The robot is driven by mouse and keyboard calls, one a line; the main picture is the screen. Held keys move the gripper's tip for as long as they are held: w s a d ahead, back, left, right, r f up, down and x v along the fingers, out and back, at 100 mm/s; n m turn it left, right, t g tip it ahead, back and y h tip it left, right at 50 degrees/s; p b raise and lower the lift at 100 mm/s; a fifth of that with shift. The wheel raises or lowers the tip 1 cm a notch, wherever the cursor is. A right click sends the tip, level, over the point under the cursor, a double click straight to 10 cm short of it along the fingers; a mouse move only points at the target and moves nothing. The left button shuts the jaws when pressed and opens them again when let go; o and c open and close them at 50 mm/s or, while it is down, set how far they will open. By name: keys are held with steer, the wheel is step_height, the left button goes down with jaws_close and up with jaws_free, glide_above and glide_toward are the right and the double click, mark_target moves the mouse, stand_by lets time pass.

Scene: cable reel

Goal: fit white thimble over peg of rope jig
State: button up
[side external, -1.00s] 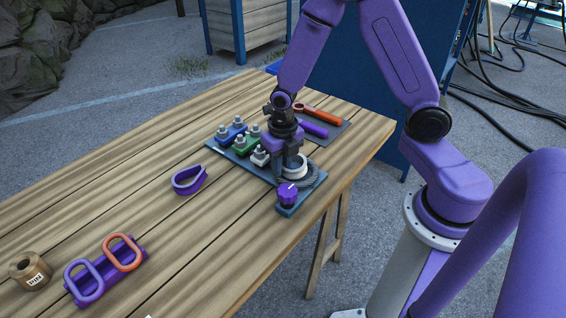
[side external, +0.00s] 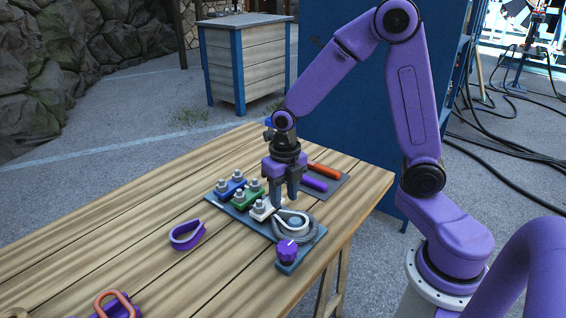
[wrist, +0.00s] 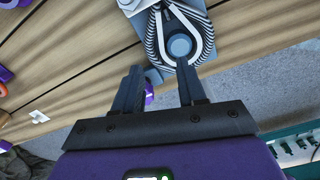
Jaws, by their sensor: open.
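The white thimble (wrist: 207,42) sits on the rope jig (side external: 312,238), with its rounded end around the round grey-blue peg (wrist: 180,46). The grey rope (side external: 311,232) loops around the outside of the thimble. In the side view the thimble (side external: 283,214) looks flat on the jig; whether it is fully seated is hard to tell. My gripper (side external: 286,201) is open and empty above the jig, just behind the thimble in that view. In the wrist view its two fingers (wrist: 161,70) point toward the thimble and are apart from it.
Blue (side external: 229,186), green (side external: 247,195) and white (side external: 262,208) clamps with bolts stand on the jig. A purple knob (side external: 287,251) is at its front corner. A purple thimble (side external: 187,235) lies left. Tools with orange and purple handles (side external: 314,184) lie behind. Table between is clear.

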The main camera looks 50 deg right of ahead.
step_height(320, 180, up, 8)
steer(key=s+a+m, duration=0.2)
steer(key=s+m, duration=1.8)
steer(key=s, duration=0.1)
steer(key=shift+s+a+f, duration=0.3)
steer(key=shift+s, duration=0.05)
